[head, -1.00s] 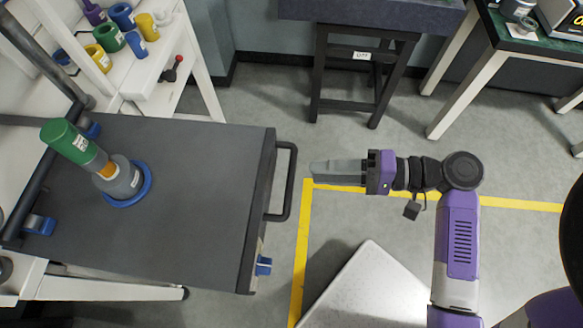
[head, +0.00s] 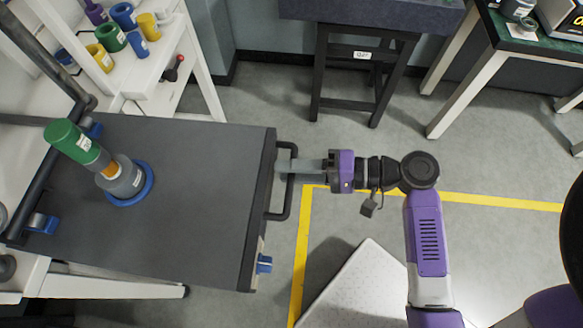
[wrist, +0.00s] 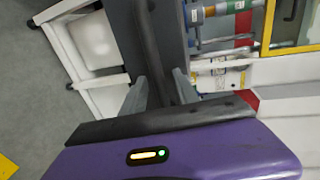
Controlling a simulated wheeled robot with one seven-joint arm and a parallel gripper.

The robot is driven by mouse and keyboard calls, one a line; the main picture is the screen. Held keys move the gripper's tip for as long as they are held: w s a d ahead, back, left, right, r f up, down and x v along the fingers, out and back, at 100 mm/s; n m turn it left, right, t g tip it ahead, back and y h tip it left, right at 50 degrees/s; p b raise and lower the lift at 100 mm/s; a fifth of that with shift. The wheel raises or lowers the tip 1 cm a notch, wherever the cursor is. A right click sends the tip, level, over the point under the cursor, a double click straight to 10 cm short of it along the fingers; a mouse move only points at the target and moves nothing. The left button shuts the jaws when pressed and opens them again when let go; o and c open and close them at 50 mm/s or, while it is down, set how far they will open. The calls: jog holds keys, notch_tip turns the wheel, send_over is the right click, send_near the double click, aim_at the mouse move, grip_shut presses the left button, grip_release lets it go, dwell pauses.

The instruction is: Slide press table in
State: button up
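The press table (head: 205,215) is a dark grey slab pulled out from a white frame at the left of the head view. A black bar handle (head: 286,195) is fixed to its right edge. My gripper (head: 284,166) reaches the upper part of this handle from the right, its fingertips near the slab's edge. In the wrist view my gripper (wrist: 160,88) has its two fingers apart, with the dark handle (wrist: 167,65) between them. I cannot tell whether either finger touches it. A grey bottle with a green top (head: 120,178) stands in a blue ring on the slab.
A blue knob (head: 264,264) sticks out below the slab's right edge. A white shelf with coloured cylinders (head: 150,75) stands behind. A dark stool (head: 365,60) and a green-topped table (head: 500,40) are at the back.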

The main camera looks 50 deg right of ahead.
grip_shut()
jog(key=shift+f, duration=0.1)
dwell(1.2)
